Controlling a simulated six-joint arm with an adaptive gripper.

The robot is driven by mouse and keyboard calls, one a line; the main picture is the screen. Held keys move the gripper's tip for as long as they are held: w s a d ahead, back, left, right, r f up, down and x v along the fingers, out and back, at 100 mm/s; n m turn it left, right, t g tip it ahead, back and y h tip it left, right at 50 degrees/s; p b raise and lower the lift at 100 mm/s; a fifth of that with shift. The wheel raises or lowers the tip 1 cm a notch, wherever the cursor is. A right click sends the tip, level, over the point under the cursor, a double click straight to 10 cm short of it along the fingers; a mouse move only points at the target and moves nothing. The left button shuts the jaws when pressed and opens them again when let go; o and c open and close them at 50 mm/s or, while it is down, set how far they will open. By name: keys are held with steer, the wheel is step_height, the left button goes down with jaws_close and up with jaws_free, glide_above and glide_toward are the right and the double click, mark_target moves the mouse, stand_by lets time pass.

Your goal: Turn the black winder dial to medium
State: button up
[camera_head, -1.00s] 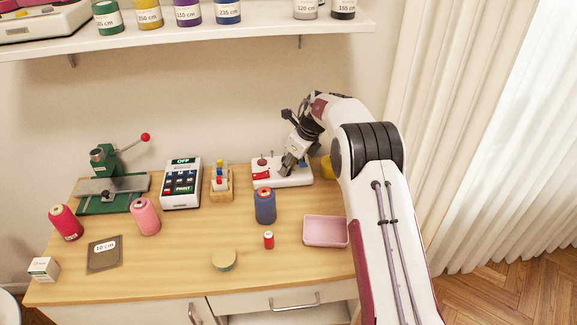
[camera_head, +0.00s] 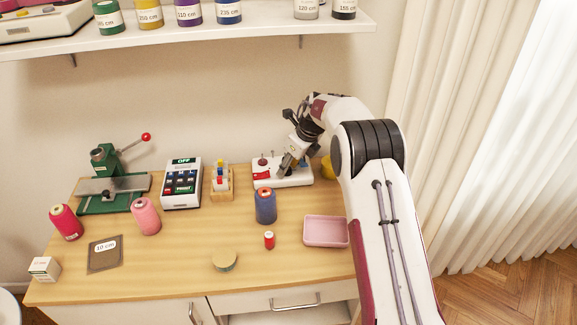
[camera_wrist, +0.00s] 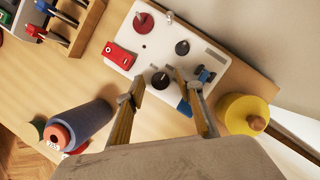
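The bobbin winder is a white box with several knobs; its bare white top (camera_wrist: 150,52) fills the upper middle of the wrist view. In the head view the winder (camera_head: 296,181) stands at the back right of the table. A black round dial (camera_wrist: 161,82) with a light pointer sits at its near edge. My gripper (camera_wrist: 158,75) is open, its two fingertips on either side of this dial with gaps visible; I cannot tell whether they touch it. In the head view my gripper (camera_head: 284,163) reaches down over the winder. Any dial markings are too small to read.
On the winder are a red knob (camera_wrist: 143,22), a red switch (camera_wrist: 117,55) and a second black knob (camera_wrist: 182,47). A blue thread cone (camera_head: 265,207) stands in front, a yellow spool (camera_wrist: 243,114) to the right. A pink tray (camera_head: 325,231) lies nearer the table's front.

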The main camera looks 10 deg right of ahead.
steer(key=shift+r, duration=0.15)
steer(key=v, duration=1.1)
steer(key=shift+r, duration=0.3)
steer(key=shift+d, duration=0.1)
